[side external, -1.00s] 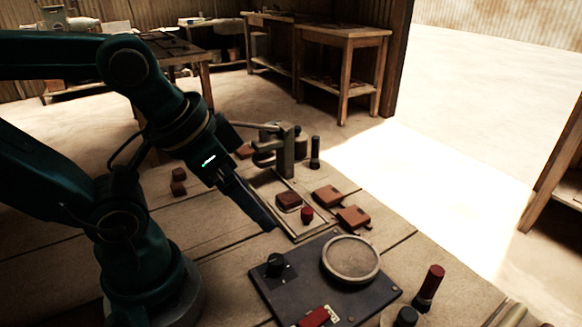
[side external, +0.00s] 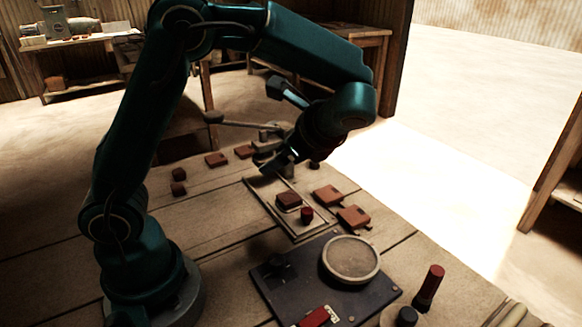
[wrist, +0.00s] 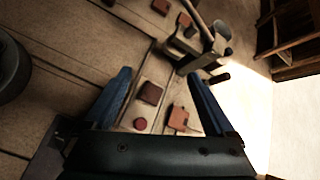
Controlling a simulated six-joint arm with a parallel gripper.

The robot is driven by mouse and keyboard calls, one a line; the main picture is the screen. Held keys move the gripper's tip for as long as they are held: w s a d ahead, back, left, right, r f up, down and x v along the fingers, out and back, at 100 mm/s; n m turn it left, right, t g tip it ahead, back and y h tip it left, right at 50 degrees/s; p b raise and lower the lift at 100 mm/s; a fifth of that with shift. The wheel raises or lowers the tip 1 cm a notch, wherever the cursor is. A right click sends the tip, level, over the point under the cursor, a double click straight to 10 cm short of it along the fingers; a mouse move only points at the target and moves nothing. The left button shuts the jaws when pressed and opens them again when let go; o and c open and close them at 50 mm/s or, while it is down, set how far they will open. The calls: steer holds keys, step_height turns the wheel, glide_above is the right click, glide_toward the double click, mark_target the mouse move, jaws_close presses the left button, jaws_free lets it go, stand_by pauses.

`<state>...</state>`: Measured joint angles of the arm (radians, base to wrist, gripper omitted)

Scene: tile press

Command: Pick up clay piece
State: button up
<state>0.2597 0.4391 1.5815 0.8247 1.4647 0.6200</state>
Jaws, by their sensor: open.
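Several reddish-brown clay pieces lie on the plank table. One square block (side external: 288,200) sits in a shallow framed tray (side external: 253,187); it also shows in the wrist view (wrist: 151,93), between my fingers in the picture. I cannot tell which one the task means. My gripper (side external: 276,168) is open and empty, above the back end of the tray and near the press. Its two blue fingers (wrist: 158,73) are spread apart in the wrist view.
A lever press (wrist: 187,46) stands behind the tray, partly hidden by my gripper in the side view. Flat tiles (side external: 328,195) lie right of the tray. A red-topped knob (side external: 307,213) stands beside the block. A dark panel with a round dish (side external: 351,258) is in front.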

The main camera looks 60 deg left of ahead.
mark_target(287, 194)
steer(key=w+f+m+y, duration=0.1)
steer(key=f, duration=0.2)
steer(key=w+d+f+m+y, duration=0.1)
steer(key=f+m, duration=0.1)
steer(key=f, duration=0.1)
steer(key=w+d+f+m+y, duration=0.1)
steer(key=f+m, duration=0.1)
steer(key=f, duration=0.2)
steer(key=shift+w+d+f+y, duration=0.1)
steer(key=shift+d+y, duration=0.05)
steer(key=shift+y, duration=0.15)
steer(key=shift+f, duration=0.3)
steer(key=shift+x, duration=2.5)
steer(key=shift+d, duration=0.1)
jaws_close()
